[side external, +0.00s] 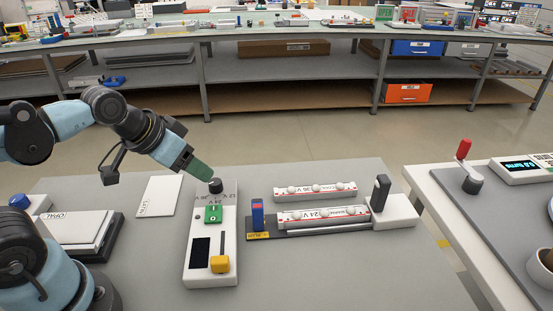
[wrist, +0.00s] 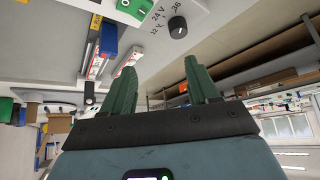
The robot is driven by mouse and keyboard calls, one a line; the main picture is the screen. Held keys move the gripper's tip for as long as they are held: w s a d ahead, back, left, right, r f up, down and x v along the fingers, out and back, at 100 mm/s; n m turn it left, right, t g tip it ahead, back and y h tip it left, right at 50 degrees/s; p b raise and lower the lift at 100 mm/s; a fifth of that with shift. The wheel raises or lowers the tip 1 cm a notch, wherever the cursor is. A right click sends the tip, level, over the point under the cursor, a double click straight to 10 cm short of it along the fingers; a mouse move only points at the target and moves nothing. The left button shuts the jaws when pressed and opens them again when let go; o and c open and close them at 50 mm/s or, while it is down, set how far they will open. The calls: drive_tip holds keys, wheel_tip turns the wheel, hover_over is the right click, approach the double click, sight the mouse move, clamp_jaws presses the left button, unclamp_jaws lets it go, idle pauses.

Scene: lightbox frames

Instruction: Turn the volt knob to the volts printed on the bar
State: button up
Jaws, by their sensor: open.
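The volt knob (side external: 215,186) is a black round knob on the far end of a white control box (side external: 197,270). In the wrist view the knob (wrist: 177,27) has 12 V, 24 V and 36 printed beside it; I cannot tell where its pointer stands. My gripper (side external: 203,173) has green fingers, open and empty, just above and left of the knob in the side view. In the wrist view the fingers (wrist: 160,66) are spread apart, with the knob beyond them. A white bar (side external: 318,215) printed 24 V lies in a dark fixture (side external: 262,226) right of the box.
A second white bar (side external: 315,190), seemingly printed 36 V, lies behind the fixture. A blue post (side external: 257,214) and black lever (side external: 380,193) stand at the fixture's ends.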

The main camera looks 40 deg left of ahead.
sight(215, 182)
drive_tip(key=w+a+r+m+g+h, duration=0.1)
drive_tip(key=w+a+m+g+h, duration=0.15)
drive_tip(key=a+m, duration=0.3)
drive_tip(key=shift+n, duration=0.25)
drive_tip(key=shift+a+x, duration=0.2)
drive_tip(key=shift+x, duration=2.7)
drive_tip(key=shift+a+x, duration=0.2)
drive_tip(key=shift+x, duration=2.75)
drive_tip(key=c, duration=1)
drive_tip(key=shift+c, duration=0.2)
